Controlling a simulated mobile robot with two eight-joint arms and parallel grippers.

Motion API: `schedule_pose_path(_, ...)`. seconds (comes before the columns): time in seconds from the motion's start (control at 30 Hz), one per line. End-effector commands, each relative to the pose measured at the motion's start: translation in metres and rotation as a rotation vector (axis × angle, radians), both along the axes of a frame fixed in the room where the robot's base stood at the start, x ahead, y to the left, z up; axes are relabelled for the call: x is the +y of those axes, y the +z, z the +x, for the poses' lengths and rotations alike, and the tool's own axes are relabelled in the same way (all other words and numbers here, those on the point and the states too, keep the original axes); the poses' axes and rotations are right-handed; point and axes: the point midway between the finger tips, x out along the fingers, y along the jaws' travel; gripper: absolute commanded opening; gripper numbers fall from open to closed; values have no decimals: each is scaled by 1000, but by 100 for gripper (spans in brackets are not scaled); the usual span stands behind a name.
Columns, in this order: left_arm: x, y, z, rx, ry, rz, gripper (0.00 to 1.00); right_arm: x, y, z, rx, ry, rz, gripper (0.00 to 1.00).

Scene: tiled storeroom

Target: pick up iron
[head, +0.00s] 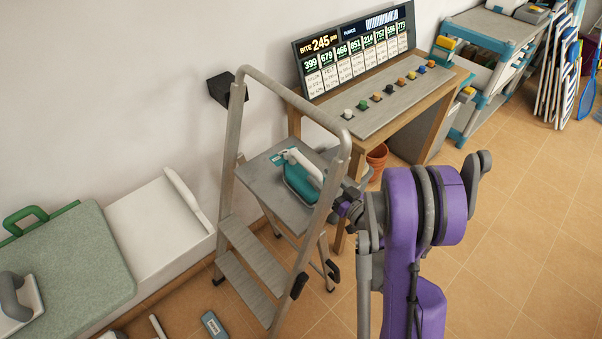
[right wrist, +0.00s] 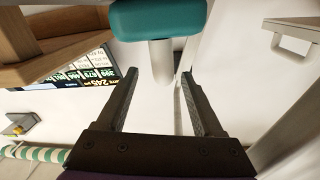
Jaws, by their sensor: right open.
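The iron (head: 299,178), teal with a white handle, rests on the top platform of a metal stepladder (head: 262,188). My right gripper (head: 345,196) is beside the iron, to its right in the head view, and its fingers are hard to make out there. In the right wrist view my right gripper (right wrist: 160,72) has its two fingers wide apart with nothing between them. The iron's teal body (right wrist: 160,18) and a pale handle part show just beyond the fingertips, roughly centred on the gap. My left gripper is in neither view.
The ladder's side rail (head: 325,190) rises close to the iron and my right arm. Behind stands a wooden table (head: 432,82) with coloured knobs and a display board (head: 352,52). A white bench (head: 150,235) is at left. Tiled floor is open at right.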

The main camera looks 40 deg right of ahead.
Motion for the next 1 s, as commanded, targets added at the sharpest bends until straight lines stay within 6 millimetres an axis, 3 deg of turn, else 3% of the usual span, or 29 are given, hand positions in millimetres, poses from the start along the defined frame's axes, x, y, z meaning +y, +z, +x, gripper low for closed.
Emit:
schedule_pose_path(0.1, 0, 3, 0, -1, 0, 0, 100, 1, 1, 18, 0, 2, -1, 68)
schedule_pose_path(0.37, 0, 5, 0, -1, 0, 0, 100, 2, 1, 34, 0, 1, -1, 68)
schedule_pose_path(0.67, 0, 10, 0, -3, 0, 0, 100, 6, 3, 76, 0, 1, -1, 68)
schedule_pose_path(0.9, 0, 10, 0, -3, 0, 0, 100, 5, 2, 79, 0, -1, -1, 68)
schedule_pose_path(1.0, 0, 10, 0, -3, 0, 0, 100, 5, 2, 79, 0, -1, -1, 52)
